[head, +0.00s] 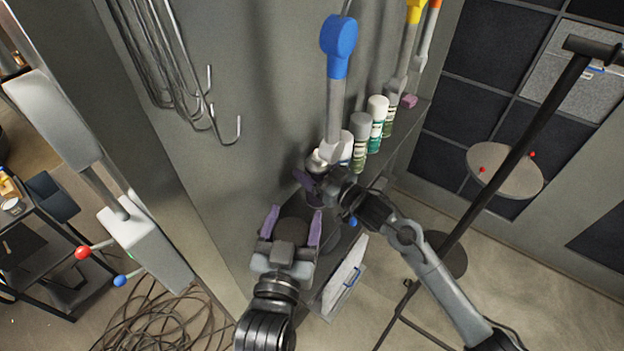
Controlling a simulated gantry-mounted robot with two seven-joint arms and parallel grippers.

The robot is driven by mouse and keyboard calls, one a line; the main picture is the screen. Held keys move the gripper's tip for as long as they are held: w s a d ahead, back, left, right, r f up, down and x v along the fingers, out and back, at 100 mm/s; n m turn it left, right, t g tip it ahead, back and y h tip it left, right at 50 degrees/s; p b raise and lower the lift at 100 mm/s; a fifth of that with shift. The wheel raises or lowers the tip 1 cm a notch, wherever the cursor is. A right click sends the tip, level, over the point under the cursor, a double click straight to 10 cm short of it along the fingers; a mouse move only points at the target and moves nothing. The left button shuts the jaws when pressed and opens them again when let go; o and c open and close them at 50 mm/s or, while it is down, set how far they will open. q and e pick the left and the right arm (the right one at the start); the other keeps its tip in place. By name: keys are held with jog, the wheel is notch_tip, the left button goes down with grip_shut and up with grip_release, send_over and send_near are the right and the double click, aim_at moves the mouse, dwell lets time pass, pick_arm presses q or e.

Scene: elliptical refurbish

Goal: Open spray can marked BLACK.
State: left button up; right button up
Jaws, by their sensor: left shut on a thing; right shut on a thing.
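My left gripper (294,215) is low in the middle of the head view, with purple fingertips on both sides of a dark rounded thing (293,229). It is shut on this thing, which looks like a black cap. My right gripper (311,184) reaches in from the lower right, up and right of the left one. It is shut on a spray can with a pale metallic top (318,161); the gripper hides much of its body. No lettering is readable, so I cannot confirm the BLACK mark.
More spray cans stand on the shelf: a grey-capped one (360,131), and a white-capped one (377,110). Metal hooks (185,80) are on the left panel. A black stand pole (500,165) crosses the right side.

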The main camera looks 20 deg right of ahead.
jog(key=shift+w+a+f, duration=0.1)
jog(key=shift+w+a, duration=0.1)
jog(key=shift+w, duration=0.05)
jog(key=shift+f, duration=1.95)
jog(key=shift+f, duration=0.1)
jog(key=o, duration=1.8)
jog(key=shift+f, duration=0.15)
